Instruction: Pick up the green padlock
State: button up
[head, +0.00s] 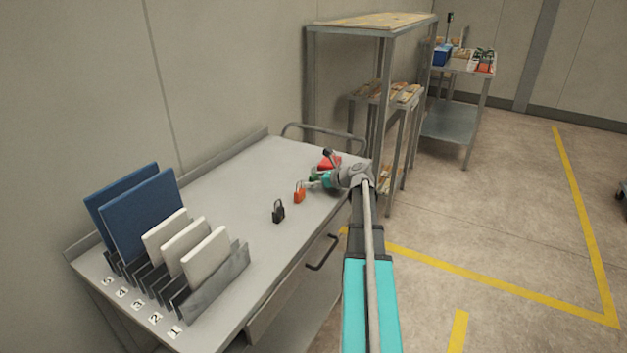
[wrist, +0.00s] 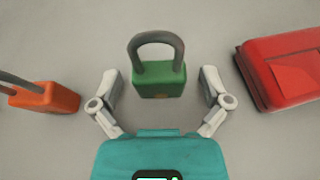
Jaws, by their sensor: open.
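My gripper (wrist: 160,86) is open, with one finger to each side of the padlock and clear space between. I cannot tell exactly how deep the fingers reach past it. In the head view only a small bit of green (head: 314,178) shows beside my gripper (head: 308,184); my wrist hides most of that area.
A rack with blue and white panels (head: 215,284) fills the table's near left end.

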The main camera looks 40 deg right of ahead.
jog(key=c, duration=1.3)
jog(key=shift+r+p, duration=1.3)
jog(key=shift+c, duration=0.2)
jog(key=s+d+r+p, duration=0.2)
jog(key=s+r+p, duration=0.8)
jog(key=s, duration=0.3)
jog(key=shift+s+d+r, duration=0.2)
jog(key=shift+s+d, duration=0.15)
